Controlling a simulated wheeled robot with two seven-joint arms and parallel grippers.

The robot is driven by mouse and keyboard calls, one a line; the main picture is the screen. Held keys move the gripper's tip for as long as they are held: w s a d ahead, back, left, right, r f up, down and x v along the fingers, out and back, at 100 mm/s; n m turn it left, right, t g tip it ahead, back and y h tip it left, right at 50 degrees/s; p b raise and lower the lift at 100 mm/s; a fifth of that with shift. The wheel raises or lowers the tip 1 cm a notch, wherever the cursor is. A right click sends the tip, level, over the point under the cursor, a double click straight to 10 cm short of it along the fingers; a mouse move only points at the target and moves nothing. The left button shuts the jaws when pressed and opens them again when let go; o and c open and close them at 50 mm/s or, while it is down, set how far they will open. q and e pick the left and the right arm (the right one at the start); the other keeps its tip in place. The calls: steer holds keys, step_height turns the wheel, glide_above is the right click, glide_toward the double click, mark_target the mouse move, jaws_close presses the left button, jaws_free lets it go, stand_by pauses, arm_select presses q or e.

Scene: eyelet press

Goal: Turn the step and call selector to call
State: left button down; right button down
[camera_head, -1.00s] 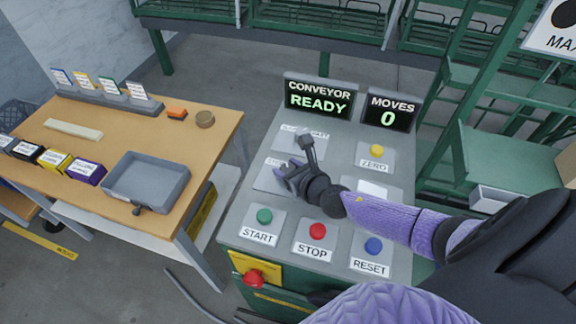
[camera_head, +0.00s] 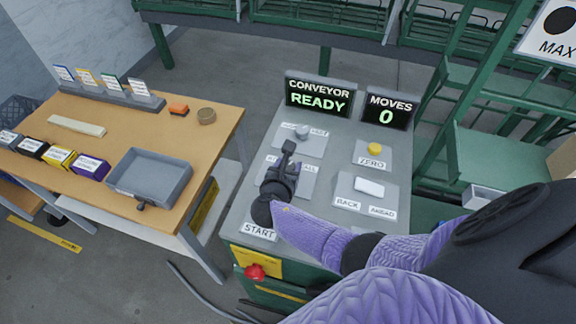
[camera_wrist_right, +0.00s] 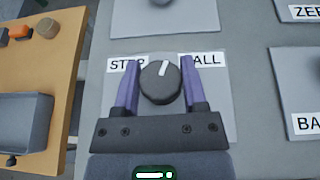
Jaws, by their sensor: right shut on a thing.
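The step and call selector is a round dark knob (camera_wrist_right: 160,84) with a white pointer line, on a light grey plate (camera_head: 306,184). In the right wrist view, the pointer aims nearly straight up, tilted slightly right. The STEP label (camera_wrist_right: 122,66) is at its upper left and the CALL label (camera_wrist_right: 205,58), partly covered, at its upper right. My right gripper (camera_head: 283,172) is over this plate and hides the knob in the head view. In the right wrist view, its purple fingers (camera_wrist_right: 160,72) are shut on the knob's two sides. My left gripper is out of view.
The panel also has another selector (camera_head: 302,131) above, a yellow ZERO button (camera_head: 375,148) and a white rocker (camera_head: 369,187). My right arm covers the STOP and RESET buttons. The display (camera_head: 319,97) reads CONVEYOR READY. A wooden table (camera_head: 215,135) with a grey tray stands left.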

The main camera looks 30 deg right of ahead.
steer(key=shift+w+m+g+h+b, duration=0.1)
steer(key=shift+m+g+h+b, duration=0.45)
steer(key=shift+m+g+h, duration=0.45)
steer(key=shift+m+g, duration=0.3)
steer(key=shift+m, duration=0.1)
steer(key=shift+c, duration=0.7)
jaws_free()
